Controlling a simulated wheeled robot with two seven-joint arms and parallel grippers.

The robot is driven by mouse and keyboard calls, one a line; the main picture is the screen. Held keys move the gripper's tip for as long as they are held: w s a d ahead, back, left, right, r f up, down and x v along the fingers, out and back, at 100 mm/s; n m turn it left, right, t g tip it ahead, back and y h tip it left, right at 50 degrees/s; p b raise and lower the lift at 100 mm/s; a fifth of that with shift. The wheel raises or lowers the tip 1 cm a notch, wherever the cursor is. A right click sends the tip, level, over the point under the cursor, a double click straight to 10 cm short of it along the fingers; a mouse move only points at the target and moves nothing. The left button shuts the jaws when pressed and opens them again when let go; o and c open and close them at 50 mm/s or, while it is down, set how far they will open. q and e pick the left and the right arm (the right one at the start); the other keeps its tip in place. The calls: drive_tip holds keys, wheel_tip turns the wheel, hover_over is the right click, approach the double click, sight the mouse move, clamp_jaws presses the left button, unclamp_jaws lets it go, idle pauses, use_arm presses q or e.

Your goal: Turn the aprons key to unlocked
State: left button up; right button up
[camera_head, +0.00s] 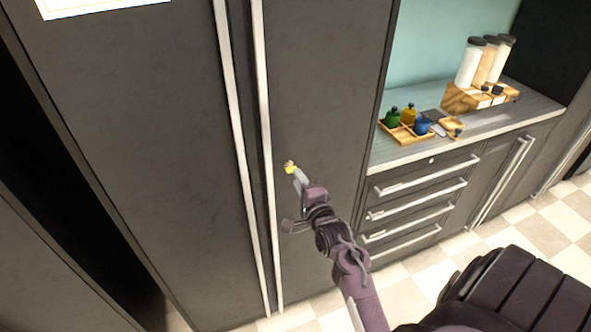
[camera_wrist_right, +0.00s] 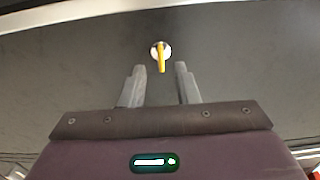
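The yellow key (camera_wrist_right: 161,58) sits in a round silver lock on a dark cabinet door (camera_head: 325,120). In the right wrist view the key hangs straight down from the lock. My right gripper (camera_wrist_right: 156,72) is open, with one finger on each side below the key, and nothing is between the fingers. In the head view my right gripper (camera_head: 294,174) is at the door, near a yellow spot that is the key (camera_head: 290,167). I cannot tell whether the fingers touch the door. My left gripper is not in view.
Long vertical handles (camera_head: 265,150) run down the cabinet doors left of the key. To the right a counter (camera_head: 385,158) holds a wooden tray (camera_head: 400,134) with small coloured bottles and a rack of tall jars (camera_head: 468,98). Drawers with bar handles (camera_head: 415,199) are below it.

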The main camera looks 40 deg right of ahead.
drive_tip(key=p+v, duration=0.1)
drive_tip(key=v, duration=0.3)
drive_tip(key=shift+s, duration=0.1)
idle(0.3)
